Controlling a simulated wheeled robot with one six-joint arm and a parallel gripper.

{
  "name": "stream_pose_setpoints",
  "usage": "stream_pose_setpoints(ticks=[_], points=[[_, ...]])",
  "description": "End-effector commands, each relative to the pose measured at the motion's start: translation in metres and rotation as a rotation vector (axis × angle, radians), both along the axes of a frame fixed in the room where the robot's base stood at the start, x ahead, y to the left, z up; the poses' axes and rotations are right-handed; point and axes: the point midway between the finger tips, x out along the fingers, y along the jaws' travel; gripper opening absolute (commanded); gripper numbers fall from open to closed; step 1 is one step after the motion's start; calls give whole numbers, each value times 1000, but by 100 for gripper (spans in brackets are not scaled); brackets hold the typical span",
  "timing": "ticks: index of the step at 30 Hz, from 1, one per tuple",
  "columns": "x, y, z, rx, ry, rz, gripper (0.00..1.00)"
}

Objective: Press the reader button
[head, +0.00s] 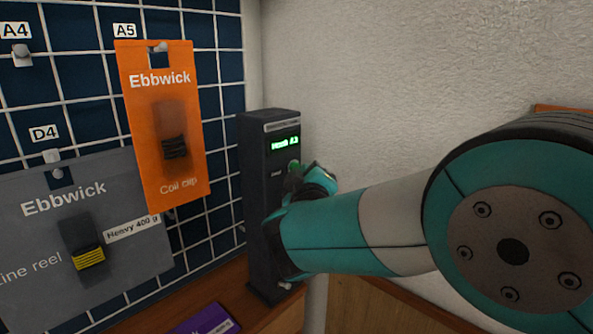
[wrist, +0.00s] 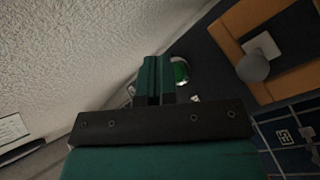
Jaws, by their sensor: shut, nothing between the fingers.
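The reader is a tall dark box (head: 262,180) standing against the wall corner in the head view. Its small display (head: 285,143) glows with green text. In the wrist view a round green button (wrist: 181,72) with a pale rim shows just right of my fingertips, partly hidden by them. My gripper (wrist: 157,62) is shut and empty, its teal fingers side by side in front of the reader face. In the head view my gripper (head: 296,172) is close to the reader's front below the display. I cannot tell whether the fingers touch the button.
A blue tiled grid panel (head: 215,130) stands left of the reader. An orange Ebbwick coil clip card (head: 185,110) and a grey Ebbwick line reel card (head: 130,255) hang there on pegs. A purple item (head: 205,320) lies below. A rough wall (head: 400,80) is on the right.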

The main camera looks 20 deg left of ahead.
Motion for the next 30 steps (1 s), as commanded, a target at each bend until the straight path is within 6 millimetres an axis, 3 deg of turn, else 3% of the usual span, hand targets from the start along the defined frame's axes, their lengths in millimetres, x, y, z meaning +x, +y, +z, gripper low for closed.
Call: stream_pose_setpoints(ticks=[16,30], points=[[-5,-12,-1,0,0,-1,0],[-21,-52,-2,0,0,-1,0]])
